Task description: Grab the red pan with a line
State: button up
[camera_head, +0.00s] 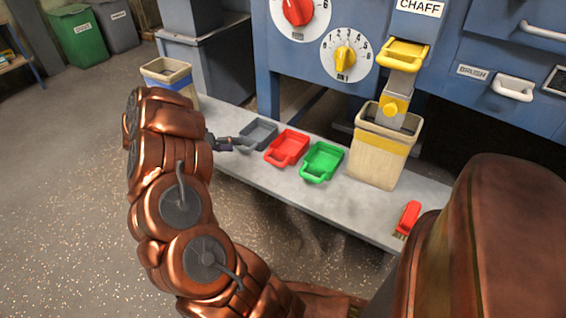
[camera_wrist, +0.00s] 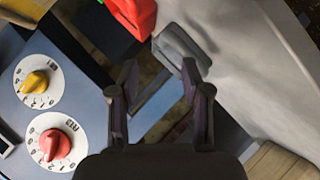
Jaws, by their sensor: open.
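The red pan (camera_head: 288,148) sits on the grey ledge between a grey pan (camera_head: 259,133) and a green pan (camera_head: 322,161), its handle toward the front. I cannot make out a line on it. In the wrist view the red pan (camera_wrist: 106,32) is at the top, left of the grey pan (camera_wrist: 181,45). My gripper (camera_head: 236,144) is at the left end of the row, close to the grey pan's handle and left of the red pan. In the wrist view my gripper (camera_wrist: 158,72) has its fingers apart with nothing between them. Contact with the grey pan cannot be told.
The ledge (camera_head: 335,200) carries a beige bin with a blue band (camera_head: 168,74) at left and a yellow-banded bin (camera_head: 377,160) at right. A red brush (camera_head: 408,218) lies at the right end. The blue machine with a yellow dial (camera_head: 346,56) stands behind.

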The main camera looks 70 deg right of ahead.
jog(key=s+g, duration=0.1)
jog(key=s+f+y, duration=0.1)
jog(key=s, duration=0.1)
jog(key=s+f+g, duration=0.1)
jog(key=s, duration=0.1)
jog(key=shift+s+a+f+m+g+b, duration=0.15)
jog(key=shift+a+f+m+g+b, duration=0.15)
jog(key=shift+b, duration=0.1)
jog(key=shift+b+x, duration=0.75)
jog(key=shift+x, duration=0.95)
jog(key=shift+r+b+x, duration=0.15)
jog(key=shift+b+x, duration=0.35)
jog(key=shift+x, duration=0.5)
jog(key=shift+r+b+x, duration=0.15)
jog(key=shift+b+x, duration=0.3)
jog(key=shift+x, duration=0.5)
jog(key=shift+d, duration=0.15)
jog(key=shift+s, duration=0.1)
grip_shut()
